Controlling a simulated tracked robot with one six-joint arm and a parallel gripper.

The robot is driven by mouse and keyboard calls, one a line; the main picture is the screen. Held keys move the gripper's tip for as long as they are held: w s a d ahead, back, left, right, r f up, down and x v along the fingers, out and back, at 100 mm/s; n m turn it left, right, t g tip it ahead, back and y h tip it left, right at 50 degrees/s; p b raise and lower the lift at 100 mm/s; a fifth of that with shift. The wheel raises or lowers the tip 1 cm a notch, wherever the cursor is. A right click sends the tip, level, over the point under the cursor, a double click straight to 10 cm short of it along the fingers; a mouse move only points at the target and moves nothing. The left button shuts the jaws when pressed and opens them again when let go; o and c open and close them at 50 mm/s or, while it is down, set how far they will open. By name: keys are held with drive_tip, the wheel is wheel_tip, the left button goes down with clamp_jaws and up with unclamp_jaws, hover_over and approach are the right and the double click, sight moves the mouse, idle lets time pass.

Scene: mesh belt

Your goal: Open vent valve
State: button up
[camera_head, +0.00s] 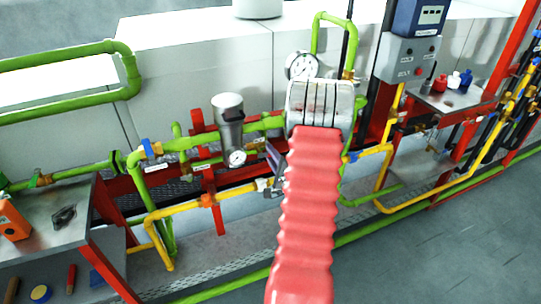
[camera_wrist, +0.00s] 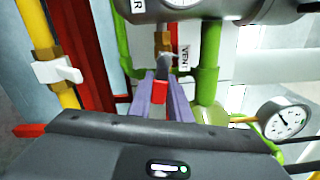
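The vent valve shows in the wrist view as a brass fitting (camera_wrist: 165,42) with a grey lever and a red tip (camera_wrist: 159,93), beside a white VENT label (camera_wrist: 185,57). My gripper (camera_wrist: 162,88) has its two purple-grey fingers on either side of the red tip, which fills most of the gap between them. Whether both fingers press on it cannot be seen. In the head view my gripper (camera_head: 272,158) is partly hidden behind my red arm, left of it and near the green pipework. The vent valve cannot be made out there.
A yellow pipe with a white-handled valve (camera_wrist: 58,72) stands left in the wrist view. A pressure gauge (camera_wrist: 283,119) is at right. In the head view, a grey cylinder (camera_head: 229,125) and green and yellow pipes crowd the rack. A tool table (camera_head: 55,245) is at left.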

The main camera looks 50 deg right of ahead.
drive_tip(key=shift+f, duration=0.1)
clamp_jaws()
drive_tip(key=shift+r+n, duration=0.35)
drive_tip(key=shift+n, duration=0.95)
drive_tip(key=o, duration=0.6)
unclamp_jaws()
drive_tip(key=shift+r, duration=0.1)
drive_tip(key=v, duration=1.3)
drive_tip(key=shift+s+a, duration=0.2)
drive_tip(key=shift+s, duration=0.1)
